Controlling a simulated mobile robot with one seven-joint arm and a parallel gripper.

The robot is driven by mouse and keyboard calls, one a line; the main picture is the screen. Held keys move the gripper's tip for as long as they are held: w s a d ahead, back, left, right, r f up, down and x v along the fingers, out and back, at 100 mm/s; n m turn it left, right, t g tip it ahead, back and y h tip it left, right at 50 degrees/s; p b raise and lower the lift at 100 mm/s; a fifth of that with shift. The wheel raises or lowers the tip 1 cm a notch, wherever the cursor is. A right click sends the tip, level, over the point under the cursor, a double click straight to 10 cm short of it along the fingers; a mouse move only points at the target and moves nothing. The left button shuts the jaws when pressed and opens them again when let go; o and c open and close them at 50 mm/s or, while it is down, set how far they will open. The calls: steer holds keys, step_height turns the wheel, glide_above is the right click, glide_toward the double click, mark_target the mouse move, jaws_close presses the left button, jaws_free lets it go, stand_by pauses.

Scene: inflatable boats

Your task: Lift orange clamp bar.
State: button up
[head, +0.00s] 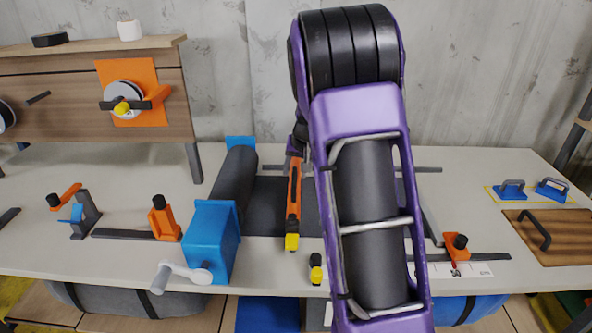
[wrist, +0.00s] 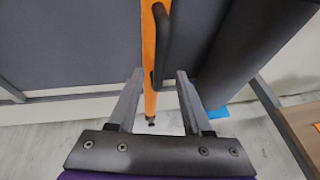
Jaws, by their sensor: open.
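The orange clamp bar (head: 294,190) lies over the dark sheet in the middle of the bench in the head view, with a yellow end toward the front edge. In the wrist view the orange clamp bar (wrist: 149,50) runs up the picture, with a black bent handle (wrist: 165,40) along its right side. My gripper (wrist: 160,74) is open, one finger on each side of the bar and handle. Gaps show between the fingers and the bar, so it is not gripped. In the head view my purple arm hides most of the gripper and part of the bench.
A blue crank roller unit (head: 211,240) stands left of the bar. Orange-and-black clamps (head: 164,219) sit at left and right (head: 456,246). A small yellow-tipped black piece (head: 316,269) is near the front edge. A wooden board (head: 550,238) lies far right.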

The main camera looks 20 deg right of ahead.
steer(key=shift+s+r, duration=0.1)
steer(key=p+v, duration=0.1)
steer(key=v, duration=1.6)
steer(key=shift+r, duration=0.15)
